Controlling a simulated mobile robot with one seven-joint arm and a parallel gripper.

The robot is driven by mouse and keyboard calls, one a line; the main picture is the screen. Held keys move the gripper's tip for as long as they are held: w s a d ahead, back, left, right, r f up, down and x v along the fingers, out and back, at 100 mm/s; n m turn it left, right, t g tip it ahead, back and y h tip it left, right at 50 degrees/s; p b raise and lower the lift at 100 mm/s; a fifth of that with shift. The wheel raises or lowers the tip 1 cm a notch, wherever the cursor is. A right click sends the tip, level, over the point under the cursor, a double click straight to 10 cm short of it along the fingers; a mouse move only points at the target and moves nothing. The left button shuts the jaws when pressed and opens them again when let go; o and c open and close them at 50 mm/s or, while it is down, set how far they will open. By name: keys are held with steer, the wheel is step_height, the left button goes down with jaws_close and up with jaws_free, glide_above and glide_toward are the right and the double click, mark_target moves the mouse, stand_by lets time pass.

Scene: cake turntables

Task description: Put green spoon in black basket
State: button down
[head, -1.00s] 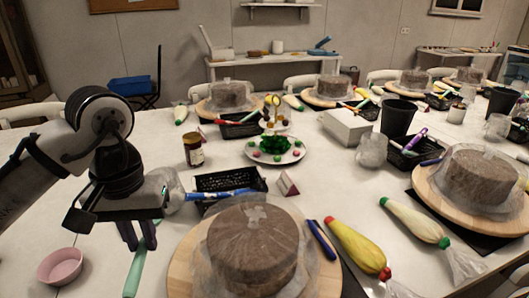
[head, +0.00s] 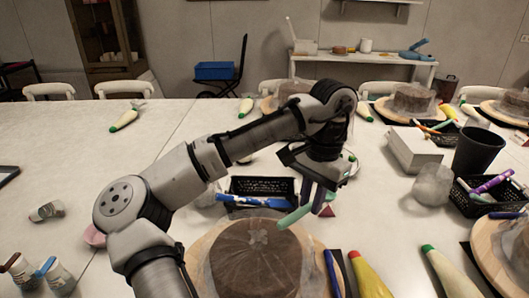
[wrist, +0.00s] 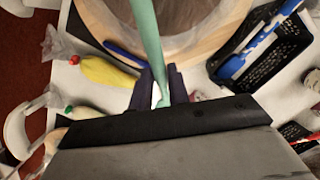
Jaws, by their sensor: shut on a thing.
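My gripper (head: 318,202) is shut on the green spoon (head: 293,217) and holds it in the air over the back right edge of the nearest cake (head: 255,258). The spoon's long pale green part also shows between the fingers in the wrist view (wrist: 148,35). A black basket (head: 263,188) stands on the table behind the cake, left of my gripper, with a blue-and-white tool (head: 250,201) along its front side. In the wrist view the basket (wrist: 273,76) is at the upper right, apart from the spoon.
The cake sits on a wooden turntable (head: 199,257). Another black basket (head: 478,205) with pens, a black cup (head: 477,150) and a white box (head: 413,150) stand to the right. The table's left middle is mostly clear.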

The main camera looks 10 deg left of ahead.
steer(key=w+a+m+y+p, duration=0.1)
steer(key=w+a+m+p, duration=0.1)
steer(key=w+p, duration=0.35)
steer(key=m+y+p, duration=0.4)
steer(key=m+p, duration=0.2)
glide_above(253, 203)
step_height(253, 203, down, 4)
steer(key=f+b, duration=0.8)
steer(key=shift+w+d+f, duration=0.15)
steer(key=shift+w+d, duration=0.05)
steer(key=shift+d, duration=0.2)
steer(key=shift+s+f+p, duration=0.1)
steer(key=shift+f+p, duration=0.2)
steer(key=shift+f, duration=0.65)
steer(key=shift+s+d+f+h, duration=0.2)
steer(key=shift+f+h, duration=0.1)
steer(key=shift+f, duration=0.3)
steer(key=c, duration=1.3)
jaws_free()
steer(key=shift+f, duration=0.1)
steer(key=shift+o, duration=0.2)
steer(key=shift+w+a+f, duration=0.1)
steer(key=shift+w+f, duration=0.1)
steer(key=shift+r, duration=0.2)
